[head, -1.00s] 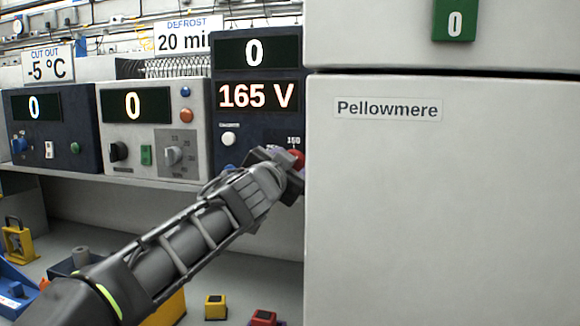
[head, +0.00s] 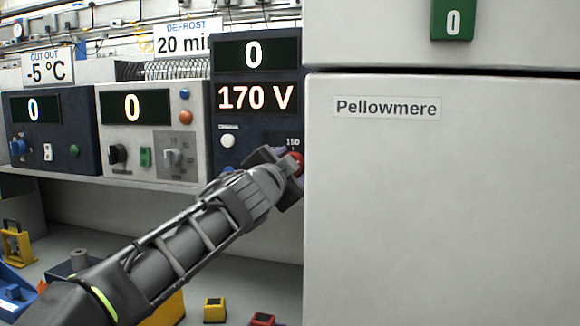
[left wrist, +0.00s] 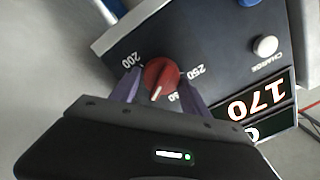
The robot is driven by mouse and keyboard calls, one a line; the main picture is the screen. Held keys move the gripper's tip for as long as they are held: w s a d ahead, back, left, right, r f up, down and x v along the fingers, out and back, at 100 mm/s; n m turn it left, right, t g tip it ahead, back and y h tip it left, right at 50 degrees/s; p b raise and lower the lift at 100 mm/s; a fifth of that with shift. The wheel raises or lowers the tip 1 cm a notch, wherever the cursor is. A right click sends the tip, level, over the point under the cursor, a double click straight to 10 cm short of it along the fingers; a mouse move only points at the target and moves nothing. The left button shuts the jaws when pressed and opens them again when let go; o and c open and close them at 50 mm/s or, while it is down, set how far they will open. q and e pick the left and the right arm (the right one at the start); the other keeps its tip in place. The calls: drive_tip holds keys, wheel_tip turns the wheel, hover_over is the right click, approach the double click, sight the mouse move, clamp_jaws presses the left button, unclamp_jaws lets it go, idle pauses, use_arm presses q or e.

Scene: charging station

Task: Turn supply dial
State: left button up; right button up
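The supply dial is a round red knob (head: 297,157) on the dark blue supply unit (head: 226,183), whose display (head: 255,97) reads 170 V. In the left wrist view the dial (left wrist: 160,73) sits between the two purple fingers, with marks 200 and 250 around it and its pale pointer line towards the palm. My left gripper (left wrist: 158,88) is shut on the dial, one finger at each side. In the head view the gripper (head: 285,160) partly hides the dial. My right gripper is not in view.
A large pale cabinet (head: 440,200) labelled Pellowmere stands close to the right of the dial. A white Charge button (head: 228,141) is on the same panel. A grey unit with a knob (head: 172,155) stands to the left. Yellow (head: 215,310) and red blocks (head: 262,319) lie below.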

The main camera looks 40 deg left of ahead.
use_arm(q)
drive_tip(key=o, duration=0.3)
drive_tip(key=shift+s, duration=0.1)
drive_tip(key=v, duration=0.7)
drive_tip(key=shift+s+d, duration=0.15)
drive_tip(key=shift+s, duration=0.15)
